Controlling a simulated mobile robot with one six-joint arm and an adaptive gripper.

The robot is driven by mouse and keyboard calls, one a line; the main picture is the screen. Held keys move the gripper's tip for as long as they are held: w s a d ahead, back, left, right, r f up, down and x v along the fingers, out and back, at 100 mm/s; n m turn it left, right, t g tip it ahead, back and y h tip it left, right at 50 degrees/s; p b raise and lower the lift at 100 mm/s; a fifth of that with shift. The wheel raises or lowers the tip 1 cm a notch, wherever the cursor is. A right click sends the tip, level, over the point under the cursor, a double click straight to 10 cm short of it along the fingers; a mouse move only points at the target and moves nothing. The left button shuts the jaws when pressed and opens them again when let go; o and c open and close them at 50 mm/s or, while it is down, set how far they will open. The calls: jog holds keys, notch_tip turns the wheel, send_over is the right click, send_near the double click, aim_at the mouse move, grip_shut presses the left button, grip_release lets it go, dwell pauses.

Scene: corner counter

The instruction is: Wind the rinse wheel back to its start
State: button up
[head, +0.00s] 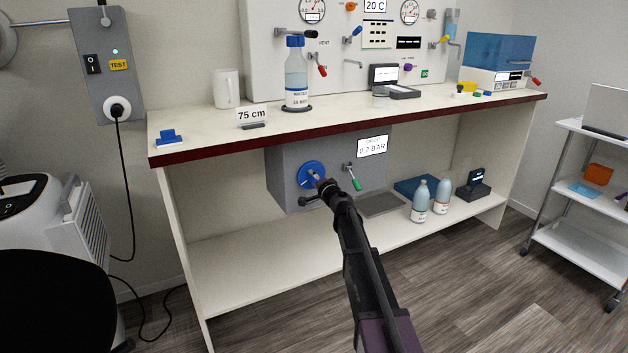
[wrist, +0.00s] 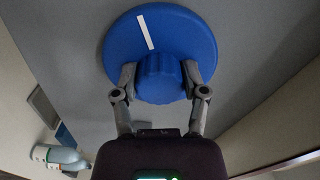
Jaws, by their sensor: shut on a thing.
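The rinse wheel is a blue disc (head: 309,174) on the front of a grey box (head: 284,188) under the counter. In the wrist view the wheel (wrist: 183,30) has a white mark line (wrist: 147,32) running upward, leaning slightly left, and a ribbed blue knob (wrist: 160,78) at its centre. My gripper (wrist: 160,86) has one finger on each side of the knob and is shut on it. In the head view my gripper (head: 317,186) reaches the wheel from the lower right and hides part of it.
A green-tipped lever (head: 354,179) sits on the box just right of the wheel, close to my arm. A display reading 0.2 BAR (head: 373,146) is above it. Bottles (head: 420,202) stand on the lower shelf (head: 240,268) at right. The counter edge (head: 230,142) overhangs the box.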

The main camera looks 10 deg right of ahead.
jog(key=shift+w+n, duration=0.4)
jog(key=shift+w, duration=0.05)
jog(key=o, duration=1.1)
jog(key=shift+r, duration=0.15)
jog(key=shift+o, duration=0.2)
jog(key=shift+s, duration=0.2)
jog(key=shift+s, duration=0.1)
jog(key=v, duration=1.1)
jog(key=shift+s, duration=0.35)
jog(key=shift+d, duration=0.1)
